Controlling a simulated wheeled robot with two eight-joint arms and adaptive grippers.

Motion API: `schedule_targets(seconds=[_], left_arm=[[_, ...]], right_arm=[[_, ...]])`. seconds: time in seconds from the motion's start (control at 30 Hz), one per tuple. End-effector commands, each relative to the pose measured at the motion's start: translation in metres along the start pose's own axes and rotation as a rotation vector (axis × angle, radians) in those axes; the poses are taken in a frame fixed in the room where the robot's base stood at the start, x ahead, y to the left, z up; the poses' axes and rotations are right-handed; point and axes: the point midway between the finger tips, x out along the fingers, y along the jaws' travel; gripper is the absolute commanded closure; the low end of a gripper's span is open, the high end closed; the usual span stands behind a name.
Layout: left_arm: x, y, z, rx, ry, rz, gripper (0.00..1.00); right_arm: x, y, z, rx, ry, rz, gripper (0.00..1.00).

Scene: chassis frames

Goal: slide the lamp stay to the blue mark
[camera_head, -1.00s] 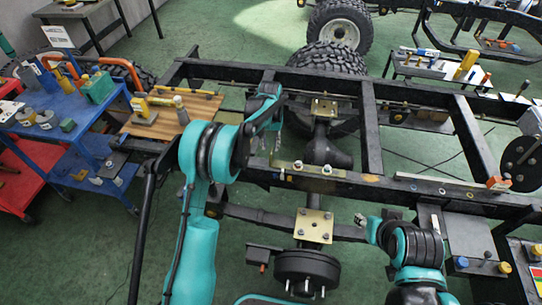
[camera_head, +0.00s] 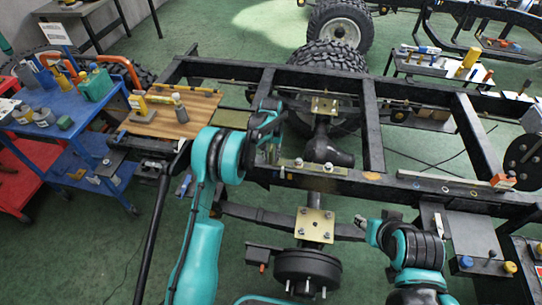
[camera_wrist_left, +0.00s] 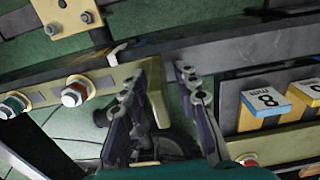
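The lamp stay seems to be the yellowish bracket (camera_head: 312,168) with two bolts on the near frame rail. In the left wrist view it lies at the left as a brass strip (camera_wrist_left: 48,93) with an upturned end. My left gripper (camera_head: 270,152) is at the bracket's left end in the head view. In the left wrist view its fingers (camera_wrist_left: 162,78) are apart, with the upturned end between them, close to the left finger; contact is unclear. My right gripper (camera_head: 368,226) is low by the rail, its fingers too small to read.
A blue cart (camera_head: 75,115) with tools stands at the left, beside a wooden board (camera_head: 200,105) with parts. A straight strip (camera_head: 450,186) lies on the rail further right.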

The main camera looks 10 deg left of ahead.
Motion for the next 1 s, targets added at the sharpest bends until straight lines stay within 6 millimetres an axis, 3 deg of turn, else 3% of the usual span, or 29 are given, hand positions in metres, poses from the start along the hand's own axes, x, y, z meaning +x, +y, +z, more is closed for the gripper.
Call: schedule_targets(seconds=[0.03,0.1,0.37,0.6,0.83,0.9,0.93,1.0], left_arm=[[0.0,0.0,0.0,0.0,0.0,0.0,0.85],[0.0,0.0,0.0,0.0,0.0,0.0,1.0],[0.0,-0.004,0.0,-0.001,0.0,0.0,1.0],[0.0,-0.033,0.0,-0.003,0.0,-0.001,1.0],[0.0,-0.032,0.0,0.0,0.0,0.0,1.0],[0.0,-0.032,0.0,0.0,0.0,0.0,0.74],[0.0,-0.032,0.0,0.0,0.0,0.0,0.69],[0.0,-0.032,0.0,0.0,0.0,0.0,0.69]], right_arm=[[0.0,0.0,0.0,0.0,0.0,0.0,0.6],[0.0,0.0,0.0,0.0,0.0,0.0,0.6],[0.0,0.0,0.0,0.0,0.0,0.0,0.6],[0.0,0.0,0.0,0.0,0.0,0.0,0.6],[0.0,0.0,0.0,0.0,0.0,0.0,0.6],[0.0,0.0,0.0,0.0,0.0,0.0,0.6],[0.0,0.0,0.0,0.0,0.0,0.0,0.6],[0.0,0.0,0.0,0.0,0.0,0.0,0.6]])
